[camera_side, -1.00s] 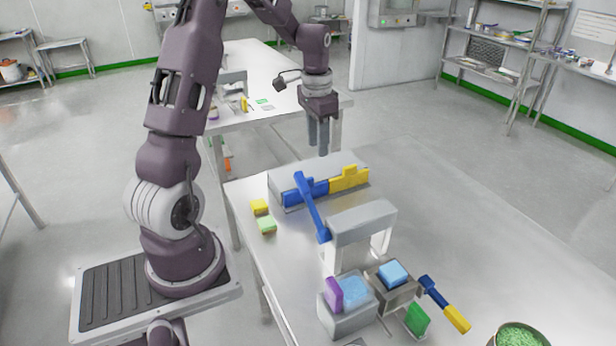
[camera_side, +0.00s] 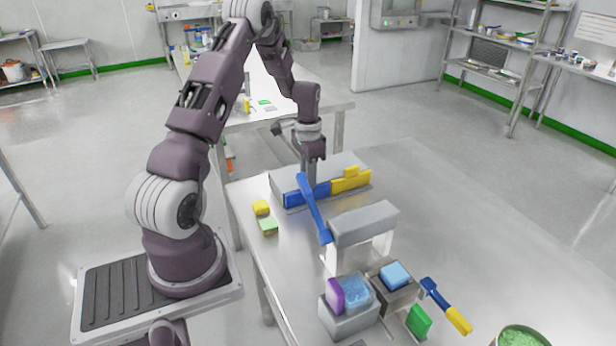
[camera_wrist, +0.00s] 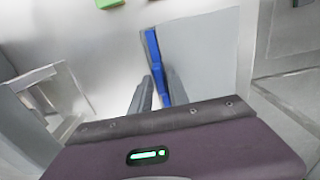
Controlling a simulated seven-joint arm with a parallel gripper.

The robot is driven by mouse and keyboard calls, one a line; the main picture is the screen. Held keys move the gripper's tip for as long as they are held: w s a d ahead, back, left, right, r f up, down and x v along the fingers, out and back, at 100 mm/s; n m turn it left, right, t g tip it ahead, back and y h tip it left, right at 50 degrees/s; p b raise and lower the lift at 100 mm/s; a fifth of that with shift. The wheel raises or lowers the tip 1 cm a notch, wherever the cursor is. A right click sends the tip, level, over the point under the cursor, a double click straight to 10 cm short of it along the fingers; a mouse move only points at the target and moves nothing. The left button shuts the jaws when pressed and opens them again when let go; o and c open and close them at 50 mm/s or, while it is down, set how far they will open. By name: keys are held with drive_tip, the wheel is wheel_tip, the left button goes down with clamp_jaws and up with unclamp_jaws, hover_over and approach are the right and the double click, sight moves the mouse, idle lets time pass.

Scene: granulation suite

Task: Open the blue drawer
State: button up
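The blue drawer (camera_side: 308,193) is the left front panel of a low grey cabinet on the steel table, beside a yellow panel (camera_side: 350,180). It looks shut, flush with the yellow one. My gripper (camera_side: 309,176) points down at the blue drawer's top edge and hides its raised handle in the side view. In the wrist view the blue drawer (camera_wrist: 153,50) runs as a narrow strip down between the fingers of my gripper (camera_wrist: 158,82). The fingers are apart, one on each side of the strip; whether they touch it, I cannot tell.
Grey holders with sponges stand nearer the camera. The table's right side is mostly clear.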

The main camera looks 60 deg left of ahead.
clamp_jaws()
idle(1.1)
drive_tip(key=shift+d, duration=0.1)
drive_tip(key=d, duration=0.9)
drive_tip(key=shift+d, duration=0.25)
drive_tip(key=shift+o, duration=2.2)
unclamp_jaws()
drive_tip(key=shift+r, duration=0.1)
